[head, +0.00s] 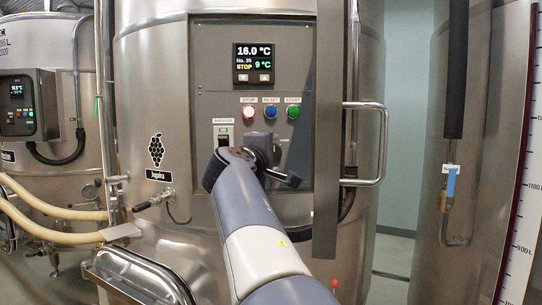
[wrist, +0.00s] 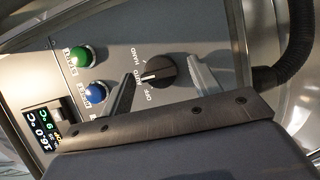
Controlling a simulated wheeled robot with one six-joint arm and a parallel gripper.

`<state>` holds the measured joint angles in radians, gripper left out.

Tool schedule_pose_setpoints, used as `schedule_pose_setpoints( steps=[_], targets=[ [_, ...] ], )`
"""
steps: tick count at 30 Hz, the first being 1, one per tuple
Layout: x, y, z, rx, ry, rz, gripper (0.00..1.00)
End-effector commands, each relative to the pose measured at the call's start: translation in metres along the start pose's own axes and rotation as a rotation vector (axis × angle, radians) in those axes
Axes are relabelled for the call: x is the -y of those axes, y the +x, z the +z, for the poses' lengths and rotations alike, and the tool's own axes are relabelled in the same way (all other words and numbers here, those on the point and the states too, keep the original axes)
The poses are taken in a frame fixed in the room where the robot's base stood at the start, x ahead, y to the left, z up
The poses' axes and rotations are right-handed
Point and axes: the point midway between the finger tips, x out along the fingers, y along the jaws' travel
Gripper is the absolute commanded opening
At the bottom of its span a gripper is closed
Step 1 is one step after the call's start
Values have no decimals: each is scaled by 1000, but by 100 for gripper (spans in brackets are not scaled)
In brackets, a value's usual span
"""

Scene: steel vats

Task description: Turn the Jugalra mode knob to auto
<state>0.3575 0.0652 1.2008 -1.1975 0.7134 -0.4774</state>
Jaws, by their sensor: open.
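The Jugalra vat (head: 160,125) carries a grey control panel (head: 215,75), with a grape logo and name label to its lower left. The black mode knob (wrist: 160,71) is in the wrist view, with the labels HAND, AUTO and OFF around its left side. Its white pointer mark faces left, near AUTO; its exact setting is hard to tell. My gripper (wrist: 162,72) is open, one finger to each side of the knob. I cannot tell whether either finger touches it. In the head view my gripper (head: 268,150) hides the knob.
Red, blue and green buttons (head: 270,111) sit above my gripper, below the display (head: 254,63) reading 16.0 °C and STOP. A breaker switch (head: 223,134) is to the left. A steel handle (head: 383,145) stands out at right. A black corrugated hose (wrist: 298,45) shows in the wrist view.

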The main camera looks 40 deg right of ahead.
Motion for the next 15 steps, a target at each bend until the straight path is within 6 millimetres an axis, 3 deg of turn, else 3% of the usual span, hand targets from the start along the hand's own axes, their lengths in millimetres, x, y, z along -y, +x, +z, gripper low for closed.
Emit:
schedule_pose_setpoints(
  steps=[7, 15],
  targets=[
    [1, -15, -1, -3, 1, 2, 59],
    [2, -69, -1, -5, 1, 2, 59]
  ],
)
